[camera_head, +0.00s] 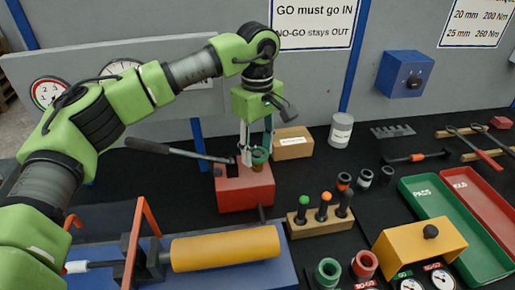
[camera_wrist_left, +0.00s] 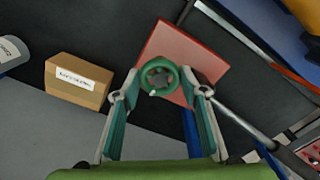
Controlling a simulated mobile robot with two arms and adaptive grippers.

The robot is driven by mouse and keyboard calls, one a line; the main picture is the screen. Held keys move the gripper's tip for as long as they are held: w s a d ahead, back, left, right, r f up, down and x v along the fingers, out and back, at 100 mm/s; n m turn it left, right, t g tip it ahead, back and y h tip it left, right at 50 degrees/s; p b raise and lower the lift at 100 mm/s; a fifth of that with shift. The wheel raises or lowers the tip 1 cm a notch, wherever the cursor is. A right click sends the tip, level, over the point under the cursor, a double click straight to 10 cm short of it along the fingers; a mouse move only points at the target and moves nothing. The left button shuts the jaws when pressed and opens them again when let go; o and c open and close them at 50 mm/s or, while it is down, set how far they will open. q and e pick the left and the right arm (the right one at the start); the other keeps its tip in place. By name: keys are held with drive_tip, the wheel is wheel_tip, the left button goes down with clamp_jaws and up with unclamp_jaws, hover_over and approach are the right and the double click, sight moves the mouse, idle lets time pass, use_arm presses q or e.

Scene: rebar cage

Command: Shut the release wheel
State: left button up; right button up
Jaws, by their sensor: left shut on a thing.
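The release wheel (camera_head: 260,156) is a small green ring on top of a red block (camera_head: 246,190), the pump body, in the middle of the bench. In the left wrist view the green wheel (camera_wrist_left: 159,76) shows spokes and a small white mark at its lower left. My left gripper (camera_head: 257,150) points down over the block, and its fingers (camera_wrist_left: 160,92) stand on either side of the wheel, shut on it. The exact contact is partly hidden by the fingers. My right gripper is in neither view.
A long pump handle (camera_head: 175,151) sticks out left from the red block. A cardboard box (camera_head: 292,143) stands close behind at the right. A yellow cylinder (camera_head: 225,248) lies in front, and a wooden plug gauge stand (camera_head: 320,218) is at the front right.

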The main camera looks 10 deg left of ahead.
sight(257, 153)
use_arm(q)
drive_tip(key=shift+w+r, duration=0.1)
drive_tip(key=shift+r, duration=0.1)
drive_tip(key=o, duration=1.1)
drive_tip(key=shift+c, duration=0.2)
drive_tip(key=shift+o, duration=0.2)
drive_tip(key=shift+f, duration=0.1)
wheel_tip(257, 153, up, 12)
